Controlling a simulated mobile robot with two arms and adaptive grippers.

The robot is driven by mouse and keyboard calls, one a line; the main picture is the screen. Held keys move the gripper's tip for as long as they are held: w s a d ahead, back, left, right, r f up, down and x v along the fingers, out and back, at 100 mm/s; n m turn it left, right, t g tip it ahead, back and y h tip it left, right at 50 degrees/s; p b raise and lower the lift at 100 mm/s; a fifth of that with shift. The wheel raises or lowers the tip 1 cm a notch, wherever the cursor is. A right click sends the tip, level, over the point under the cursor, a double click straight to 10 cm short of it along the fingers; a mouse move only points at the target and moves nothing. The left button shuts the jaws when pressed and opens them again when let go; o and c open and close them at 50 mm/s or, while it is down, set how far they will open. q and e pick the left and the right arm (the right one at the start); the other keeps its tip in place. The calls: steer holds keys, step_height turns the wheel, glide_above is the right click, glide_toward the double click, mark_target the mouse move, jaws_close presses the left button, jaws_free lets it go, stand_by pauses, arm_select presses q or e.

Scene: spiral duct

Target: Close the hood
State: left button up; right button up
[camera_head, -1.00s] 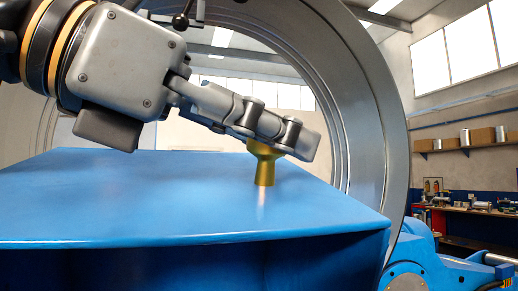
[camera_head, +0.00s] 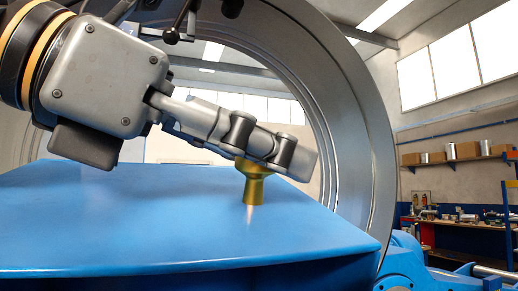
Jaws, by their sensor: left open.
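The blue hood (camera_head: 150,225) fills the lower left of the view, its broad flat top facing up. A brass knob (camera_head: 254,184) stands on the hood's top near its right side. My left gripper (camera_head: 290,160) reaches in from the upper left, with its fingers at the top of the knob. The fingers hide the knob's upper end, and I cannot tell whether they touch it. My right gripper is not in view.
A large grey metal ring (camera_head: 360,130) arches behind and around the hood. Blue machine parts (camera_head: 405,265) lie at the lower right. A workbench (camera_head: 465,222) and a shelf with boxes (camera_head: 465,152) stand farther back on the right.

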arm_select(q)
steer(key=v, duration=1.2)
steer(key=shift+d, duration=0.1)
